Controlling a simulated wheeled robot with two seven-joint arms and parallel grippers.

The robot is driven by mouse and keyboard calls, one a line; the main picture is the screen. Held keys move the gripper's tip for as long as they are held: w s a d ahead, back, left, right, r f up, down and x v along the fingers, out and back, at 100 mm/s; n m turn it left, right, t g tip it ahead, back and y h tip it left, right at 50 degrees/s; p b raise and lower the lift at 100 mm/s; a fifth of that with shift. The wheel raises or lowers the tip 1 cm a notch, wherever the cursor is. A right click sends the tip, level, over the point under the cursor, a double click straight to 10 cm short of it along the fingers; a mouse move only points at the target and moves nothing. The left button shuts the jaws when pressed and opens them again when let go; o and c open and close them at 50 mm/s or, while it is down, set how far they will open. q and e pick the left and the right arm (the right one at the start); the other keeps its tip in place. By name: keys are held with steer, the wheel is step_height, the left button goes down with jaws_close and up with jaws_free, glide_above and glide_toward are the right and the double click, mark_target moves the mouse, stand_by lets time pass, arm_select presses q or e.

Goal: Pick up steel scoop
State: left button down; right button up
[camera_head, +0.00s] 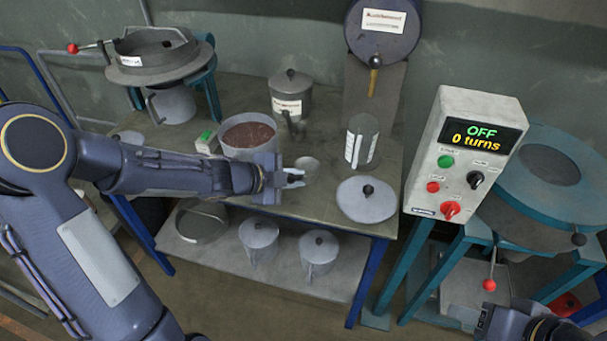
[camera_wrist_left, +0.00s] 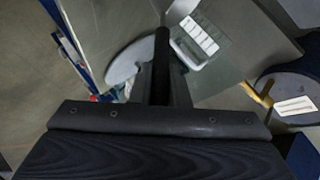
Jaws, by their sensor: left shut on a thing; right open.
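The steel scoop (camera_head: 308,165) shows in the head view as a small shiny bowl at the tip of my left gripper (camera_head: 291,178), over the middle of the bench. My left gripper is shut on the scoop; its fingers hide most of the handle. In the left wrist view a dark bar (camera_wrist_left: 162,55) stands between the fingers and looks like the handle. Whether the scoop touches the bench is hard to tell. My right gripper (camera_head: 492,322) is open at the bottom right of the head view, partly cut off, far from the scoop.
A pot of brown grain (camera_head: 248,134) stands left of the scoop. A lidded can (camera_head: 291,96) is behind it. A clear cylinder (camera_head: 362,140) and a round lid (camera_head: 366,205) are to its right. A control box (camera_head: 466,155) reads OFF, 0 turns.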

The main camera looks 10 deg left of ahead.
arm_select(q)
steer(key=shift+r+p, duration=0.35)
steer(key=shift+r, duration=0.2)
step_height(320, 180, up, 2)
steer(key=shift+r+p, duration=0.25)
steer(key=shift+p, duration=0.5)
steer(key=s+a+r+p, duration=0.5)
steer(key=s+r, duration=0.4)
steer(key=s, duration=0.4)
steer(key=shift+a+r, duration=0.2)
steer(key=shift+r, duration=0.05)
